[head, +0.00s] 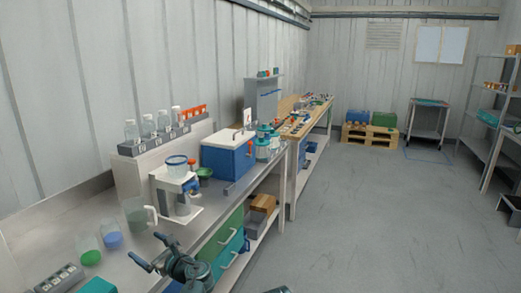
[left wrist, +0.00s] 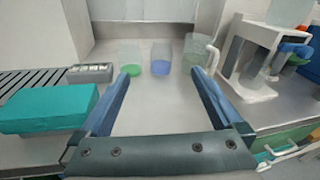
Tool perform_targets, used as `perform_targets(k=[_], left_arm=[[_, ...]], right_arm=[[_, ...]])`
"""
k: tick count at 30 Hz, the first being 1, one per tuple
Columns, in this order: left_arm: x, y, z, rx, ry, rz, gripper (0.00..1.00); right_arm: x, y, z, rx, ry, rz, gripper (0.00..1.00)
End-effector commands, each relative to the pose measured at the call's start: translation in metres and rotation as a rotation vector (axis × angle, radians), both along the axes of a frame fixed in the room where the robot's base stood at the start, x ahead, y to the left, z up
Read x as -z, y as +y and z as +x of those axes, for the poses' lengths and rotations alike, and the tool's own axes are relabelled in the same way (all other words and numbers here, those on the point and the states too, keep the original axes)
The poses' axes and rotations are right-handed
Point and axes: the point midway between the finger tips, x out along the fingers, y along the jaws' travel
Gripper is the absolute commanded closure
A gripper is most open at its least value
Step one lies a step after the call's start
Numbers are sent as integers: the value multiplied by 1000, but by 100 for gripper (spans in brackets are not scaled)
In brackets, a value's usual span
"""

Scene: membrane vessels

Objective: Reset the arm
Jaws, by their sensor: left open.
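My left gripper (head: 152,250) reaches in over the front edge of the steel bench in the head view. In the left wrist view its two blue fingers (left wrist: 163,72) are wide apart with nothing between them. Beyond the fingertips stand a beaker with green liquid (left wrist: 131,56), a beaker with blue liquid (left wrist: 160,58) and a larger clear jug with a handle (left wrist: 195,50). In the head view the same green beaker (head: 90,250), blue beaker (head: 112,235) and jug (head: 138,214) stand on the bench, apart from the gripper. My right gripper's fingers do not show.
A teal box (left wrist: 50,108) and a grey slotted block (left wrist: 90,73) lie left of the gripper. A white stand (head: 178,200) with a vessel is farther along the bench, before a blue box (head: 228,160). Drawers (head: 228,238) are below. The floor (head: 350,210) at right is clear.

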Motion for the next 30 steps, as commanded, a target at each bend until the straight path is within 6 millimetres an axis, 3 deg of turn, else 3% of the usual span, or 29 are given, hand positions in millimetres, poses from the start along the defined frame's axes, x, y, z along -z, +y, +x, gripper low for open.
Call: perform_targets(k=[8, 14, 17, 24, 30], left_arm=[[21, -19, -16, -69, -128, -278, 0], [51, -50, -39, -198, -260, -605, 0], [70, -77, -58, -317, -333, -819, 0], [111, -185, -132, -838, -454, -1329, 0], [117, -249, -182, -1194, -455, -1468, 0]], right_arm=[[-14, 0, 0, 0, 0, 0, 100], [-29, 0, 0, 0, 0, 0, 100], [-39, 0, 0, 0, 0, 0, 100], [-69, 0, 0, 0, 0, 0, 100], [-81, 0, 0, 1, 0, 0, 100]])
